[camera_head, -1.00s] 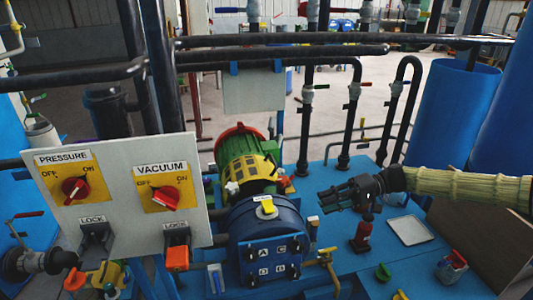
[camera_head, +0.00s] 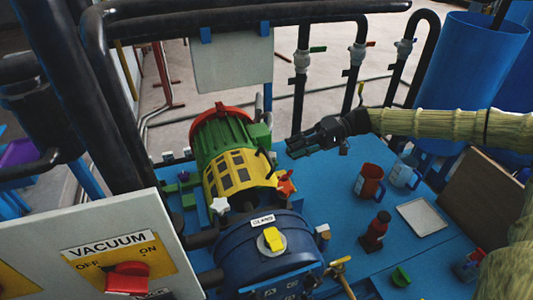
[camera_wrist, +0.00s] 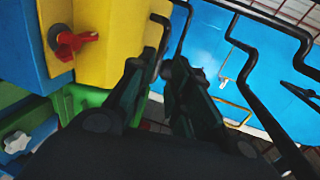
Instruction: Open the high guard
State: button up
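The yellow guard (camera_head: 240,174) with dark slots covers the front of the green and red cylinder (camera_head: 222,132). A black curved handle (camera_head: 268,160) stands at its right side, and the guard looks closed. In the wrist view the yellow guard (camera_wrist: 108,35) fills the upper left, with the black handle (camera_wrist: 160,35) at its right edge. My gripper (camera_head: 297,143) is just right of the cylinder, above the blue table. In the wrist view my gripper (camera_wrist: 163,66) has its two fingers apart with nothing between them. The handle is just beyond the fingertips; contact is not visible.
A blue drum (camera_head: 268,250) with a yellow knob stands in front of the guard. The vacuum panel (camera_head: 110,255) is at lower left. Black pipes (camera_head: 240,13) cross above.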

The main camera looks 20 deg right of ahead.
aim_at(269, 158)
jog(key=p+x, duration=0.1)
jog(key=x, duration=0.8)
jog(key=shift+s+p, duration=0.15)
jog(key=shift+p, duration=0.2)
grip_shut()
